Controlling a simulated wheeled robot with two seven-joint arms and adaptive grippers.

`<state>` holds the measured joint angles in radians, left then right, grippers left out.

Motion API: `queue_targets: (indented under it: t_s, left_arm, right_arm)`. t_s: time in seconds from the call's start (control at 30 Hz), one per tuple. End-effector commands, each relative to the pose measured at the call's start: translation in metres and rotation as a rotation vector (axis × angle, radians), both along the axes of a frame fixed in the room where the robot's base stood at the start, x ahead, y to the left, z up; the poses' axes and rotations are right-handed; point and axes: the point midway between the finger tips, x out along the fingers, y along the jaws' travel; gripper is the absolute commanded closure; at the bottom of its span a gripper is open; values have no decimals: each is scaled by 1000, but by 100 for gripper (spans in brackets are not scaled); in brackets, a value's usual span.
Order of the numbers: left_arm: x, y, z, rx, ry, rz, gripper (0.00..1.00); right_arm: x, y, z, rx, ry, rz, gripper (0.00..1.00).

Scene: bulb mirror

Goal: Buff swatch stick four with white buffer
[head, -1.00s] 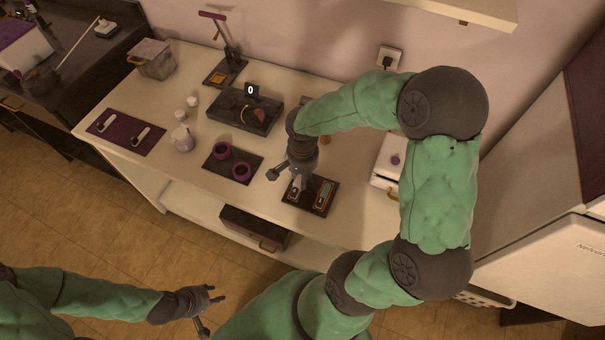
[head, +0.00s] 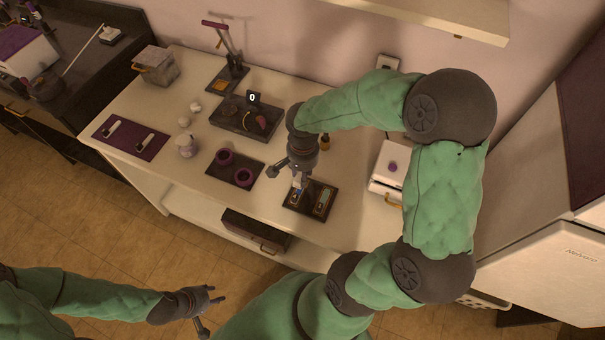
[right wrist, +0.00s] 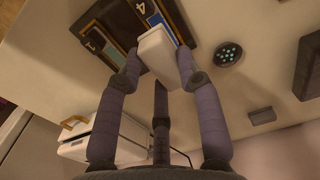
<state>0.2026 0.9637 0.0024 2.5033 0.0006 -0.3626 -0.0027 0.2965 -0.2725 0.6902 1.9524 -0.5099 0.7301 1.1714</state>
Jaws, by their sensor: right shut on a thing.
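My right gripper (head: 299,174) is shut on the white buffer (right wrist: 158,50), a pale block between its fingers in the right wrist view. The buffer (head: 298,182) is small and partly hidden in the head view. It is over the dark swatch tray (head: 308,211), at the stick marked 4 (right wrist: 152,14), which has a blue strip. Whether the buffer touches the stick I cannot tell. A second stick with a teal strip (right wrist: 113,54) lies beside it, also in the head view (head: 322,203). My left gripper (head: 213,311) is open and empty, away from the counter.
Behind stands a dark box with a 0 display (head: 252,98). A white box with a purple knob (head: 392,166) is to the right.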

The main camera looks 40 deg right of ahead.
Motion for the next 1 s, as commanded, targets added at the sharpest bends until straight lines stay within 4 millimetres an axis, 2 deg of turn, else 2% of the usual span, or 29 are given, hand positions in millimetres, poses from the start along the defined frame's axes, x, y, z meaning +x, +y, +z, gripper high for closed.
queue_targets:
  t_s: [0.23,0.53,0.77,1.0]
  left_arm:
    - [0,0,2,0,0,0,60]
    - [0,0,21,0,0,0,60]
    - [0,0,14,0,0,0,60]
    - [0,0,1,0,0,0,60]
  right_arm:
    - [1,-1,1,0,0,0,90]
    - [7,-14,12,-2,4,-1,90]
    - [7,-14,2,-3,3,-1,90]
    - [7,-14,-16,-2,4,-1,90]
